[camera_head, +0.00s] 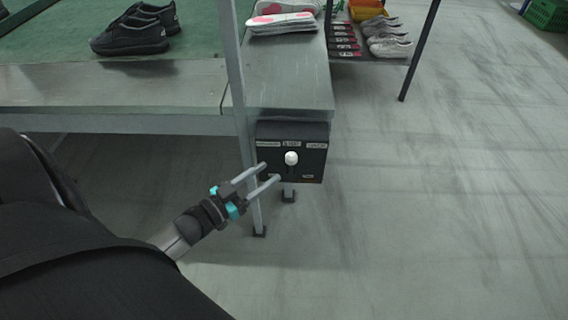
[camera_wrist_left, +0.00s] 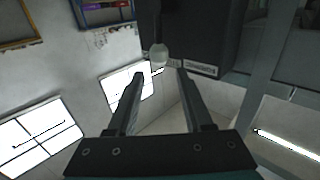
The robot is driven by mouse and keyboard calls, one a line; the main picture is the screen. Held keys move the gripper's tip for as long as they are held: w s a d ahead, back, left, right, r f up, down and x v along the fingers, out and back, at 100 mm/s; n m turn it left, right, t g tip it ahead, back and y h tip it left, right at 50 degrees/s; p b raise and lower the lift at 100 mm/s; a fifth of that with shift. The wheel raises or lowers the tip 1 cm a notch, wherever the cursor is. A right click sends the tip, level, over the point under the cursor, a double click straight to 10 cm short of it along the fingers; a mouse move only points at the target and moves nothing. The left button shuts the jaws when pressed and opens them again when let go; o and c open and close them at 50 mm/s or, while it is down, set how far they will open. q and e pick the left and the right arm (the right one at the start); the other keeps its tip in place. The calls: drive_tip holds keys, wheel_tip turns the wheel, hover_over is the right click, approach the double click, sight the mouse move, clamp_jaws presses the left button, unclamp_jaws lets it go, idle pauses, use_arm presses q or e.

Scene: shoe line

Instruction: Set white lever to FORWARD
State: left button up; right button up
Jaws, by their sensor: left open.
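The white lever (camera_head: 291,158) has a round white knob and stands at the middle of a black control box (camera_head: 312,168) mounted under the end of the table. Small labels run along the top of the box; their text is too small to read surely. My left gripper (camera_head: 271,172) is open and empty, its two fingers pointing at the box just left of the knob. In the left wrist view the knob (camera_wrist_left: 158,54) shows beyond the fingertips of the left gripper (camera_wrist_left: 158,75), between them and apart from both. My right gripper is not in view.
The grey table (camera_head: 290,75) with a green belt (camera_head: 60,40) lies above and left of the box. Black shoes (camera_head: 135,32) and white-pink insoles (camera_head: 283,22) rest on it. A table leg (camera_head: 240,90) stands close to my left gripper.

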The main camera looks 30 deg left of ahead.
sight(287, 160)
use_arm(q)
drive_tip(key=b+x, duration=0.1)
drive_tip(key=x, duration=0.4)
drive_tip(key=shift+w+f, duration=0.1)
drive_tip(key=shift+w, duration=0.15)
drive_tip(key=shift+w+d+b, duration=0.2)
drive_tip(key=shift+w+b, duration=0.2)
drive_tip(key=shift+w, duration=0.25)
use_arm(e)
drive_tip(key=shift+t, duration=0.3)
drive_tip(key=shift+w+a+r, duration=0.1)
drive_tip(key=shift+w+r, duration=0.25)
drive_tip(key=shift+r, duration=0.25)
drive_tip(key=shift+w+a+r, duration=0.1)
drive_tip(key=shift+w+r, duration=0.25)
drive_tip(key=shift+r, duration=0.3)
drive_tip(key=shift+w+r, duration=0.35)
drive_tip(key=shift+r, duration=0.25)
use_arm(q)
clamp_jaws()
